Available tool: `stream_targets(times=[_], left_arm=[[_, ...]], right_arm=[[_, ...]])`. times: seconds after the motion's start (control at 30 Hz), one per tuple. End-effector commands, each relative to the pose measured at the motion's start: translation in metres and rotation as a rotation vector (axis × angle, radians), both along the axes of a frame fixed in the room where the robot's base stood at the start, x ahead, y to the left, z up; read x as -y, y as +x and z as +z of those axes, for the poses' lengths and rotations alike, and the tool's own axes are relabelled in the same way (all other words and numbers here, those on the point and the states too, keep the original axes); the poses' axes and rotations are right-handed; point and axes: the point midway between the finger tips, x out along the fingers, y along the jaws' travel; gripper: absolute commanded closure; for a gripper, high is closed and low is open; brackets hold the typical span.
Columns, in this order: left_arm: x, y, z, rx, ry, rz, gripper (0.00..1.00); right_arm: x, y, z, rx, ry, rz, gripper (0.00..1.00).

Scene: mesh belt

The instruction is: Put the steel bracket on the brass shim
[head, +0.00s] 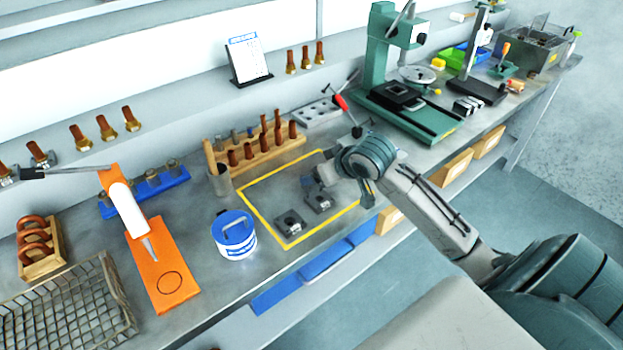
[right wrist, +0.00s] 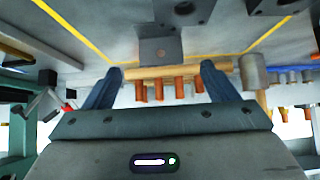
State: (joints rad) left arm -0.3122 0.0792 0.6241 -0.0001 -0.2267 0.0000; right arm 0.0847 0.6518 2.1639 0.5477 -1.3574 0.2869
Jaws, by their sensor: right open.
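Two small dark grey steel brackets, one (head: 290,222) nearer the front left and one (head: 320,203) beside it, stand inside a yellow taped rectangle on the bench. My right gripper (head: 343,187) is over the right part of this rectangle, open. In the right wrist view a grey steel bracket (right wrist: 160,50) with a hole in its plate lies beyond and between the open fingertips (right wrist: 162,70), with nothing gripped. Part of another holed block (right wrist: 268,5) shows at the top edge. I cannot make out the brass shim. My left gripper is not in view.
A wooden rack (head: 262,153) with brown handles stands behind the rectangle. A blue and white tub (head: 234,240) stands to its left, near an orange board (head: 170,290) and a wire basket (head: 40,325). A green press (head: 378,50) stands at the back right.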

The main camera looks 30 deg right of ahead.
Motion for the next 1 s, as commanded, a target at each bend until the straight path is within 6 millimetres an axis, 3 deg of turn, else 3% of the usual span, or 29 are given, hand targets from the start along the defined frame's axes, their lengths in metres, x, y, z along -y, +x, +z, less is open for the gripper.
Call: stream_targets(times=[0.17,0.4,0.63,0.9,1.0], left_arm=[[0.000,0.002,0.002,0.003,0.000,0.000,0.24],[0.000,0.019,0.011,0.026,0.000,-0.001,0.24],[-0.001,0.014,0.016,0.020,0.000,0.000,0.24],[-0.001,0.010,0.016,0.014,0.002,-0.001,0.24],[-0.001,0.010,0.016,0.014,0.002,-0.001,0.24]], right_arm=[[-0.002,0.009,-0.008,0.001,0.001,0.001,0.20],[-0.004,0.024,-0.022,-0.002,0.005,-0.001,0.20],[-0.005,0.044,-0.043,-0.001,0.001,0.001,0.20],[-0.005,0.046,-0.046,0.001,-0.003,0.001,0.20],[-0.005,0.046,-0.046,0.001,-0.003,0.001,0.38]])
